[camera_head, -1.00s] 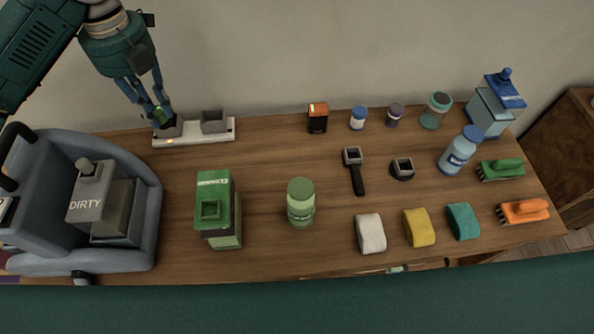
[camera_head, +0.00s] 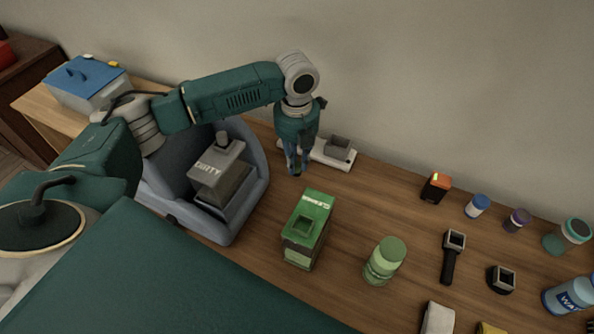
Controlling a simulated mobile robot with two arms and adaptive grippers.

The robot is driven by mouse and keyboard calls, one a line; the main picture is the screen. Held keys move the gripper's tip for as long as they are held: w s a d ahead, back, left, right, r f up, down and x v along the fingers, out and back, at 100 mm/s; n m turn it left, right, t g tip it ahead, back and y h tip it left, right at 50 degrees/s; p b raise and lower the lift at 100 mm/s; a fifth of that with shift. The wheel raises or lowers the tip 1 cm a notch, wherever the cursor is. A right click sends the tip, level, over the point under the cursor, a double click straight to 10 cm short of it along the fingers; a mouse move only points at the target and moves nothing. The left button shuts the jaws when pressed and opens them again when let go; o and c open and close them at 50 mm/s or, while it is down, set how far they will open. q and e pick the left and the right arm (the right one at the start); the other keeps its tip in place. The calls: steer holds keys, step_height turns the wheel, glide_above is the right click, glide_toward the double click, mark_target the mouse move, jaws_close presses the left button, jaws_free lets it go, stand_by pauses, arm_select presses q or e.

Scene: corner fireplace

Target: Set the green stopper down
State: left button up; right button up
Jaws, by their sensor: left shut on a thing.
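My left gripper (camera_head: 297,168) points down beside the left end of the white base (camera_head: 345,164) at the wall. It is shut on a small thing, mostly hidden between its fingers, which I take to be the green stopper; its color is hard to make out. A grey square socket (camera_head: 339,146) stands on the right part of the white base. The base's left part is hidden behind the gripper. The green cleaner box (camera_head: 306,228), with a square opening on top, stands in front of the gripper. My right gripper is not in view.
The grey-blue caddy (camera_head: 255,195) with a grey "DIRTY" container (camera_head: 219,172) is left of the gripper. A green jar (camera_head: 384,262) is right of the cleaner box. An orange-topped black box (camera_head: 436,188) stands further right. Wood between base and jar is clear.

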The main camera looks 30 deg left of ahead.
mark_target(297, 174)
arm_select(q)
steer(key=shift+f, duration=2.45)
steer(key=shift+f, duration=0.1)
steer(key=o, duration=0.8)
step_height(297, 174, up, 12)
steer(key=shift+r+b, duration=0.15)
steer(key=shift+b, duration=0.4)
